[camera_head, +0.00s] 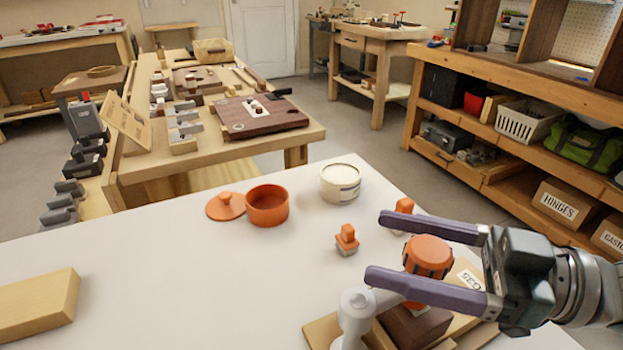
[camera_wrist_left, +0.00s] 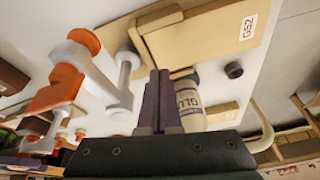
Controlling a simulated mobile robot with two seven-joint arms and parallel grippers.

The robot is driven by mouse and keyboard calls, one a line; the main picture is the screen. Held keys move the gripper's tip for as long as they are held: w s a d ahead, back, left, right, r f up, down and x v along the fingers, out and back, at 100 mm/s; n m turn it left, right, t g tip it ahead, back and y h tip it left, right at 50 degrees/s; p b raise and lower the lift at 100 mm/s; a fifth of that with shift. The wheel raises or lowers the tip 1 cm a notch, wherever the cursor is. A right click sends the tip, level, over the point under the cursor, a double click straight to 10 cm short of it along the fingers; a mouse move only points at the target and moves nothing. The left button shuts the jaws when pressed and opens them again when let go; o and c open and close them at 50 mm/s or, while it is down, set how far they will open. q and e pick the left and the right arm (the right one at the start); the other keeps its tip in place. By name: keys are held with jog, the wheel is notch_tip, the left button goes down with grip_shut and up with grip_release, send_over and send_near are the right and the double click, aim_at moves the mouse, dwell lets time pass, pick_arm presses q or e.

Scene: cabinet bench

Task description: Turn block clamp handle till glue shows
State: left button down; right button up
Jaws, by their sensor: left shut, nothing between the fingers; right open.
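The clamp's orange ribbed handle (camera_head: 428,256) stands on a white clamp frame (camera_head: 356,303) at the front right of the table. The clamp sits over a brown block (camera_head: 415,325). My right gripper (camera_head: 373,246) is open; its purple fingers lie on either side of the handle in the picture, tips past it to the left. Contact cannot be told. In the left wrist view, my left gripper (camera_wrist_left: 163,75) is shut and empty. Behind its fingers is a bottle (camera_wrist_left: 189,100) with a partly hidden label, apparently glue. The clamp (camera_wrist_left: 105,75) shows at left there. No glue at the joint is visible.
On the white table are an orange pot (camera_head: 267,206), its lid (camera_head: 226,206), a cream tin (camera_head: 340,183), a small orange-topped piece (camera_head: 346,240) and a wooden block (camera_head: 38,305). The table's middle is clear. A wooden bench (camera_head: 300,130) stands beyond.

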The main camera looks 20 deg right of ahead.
jog(key=shift+w+a, duration=0.25)
jog(key=shift+a, duration=0.05)
grip_shut()
dwell(0.6)
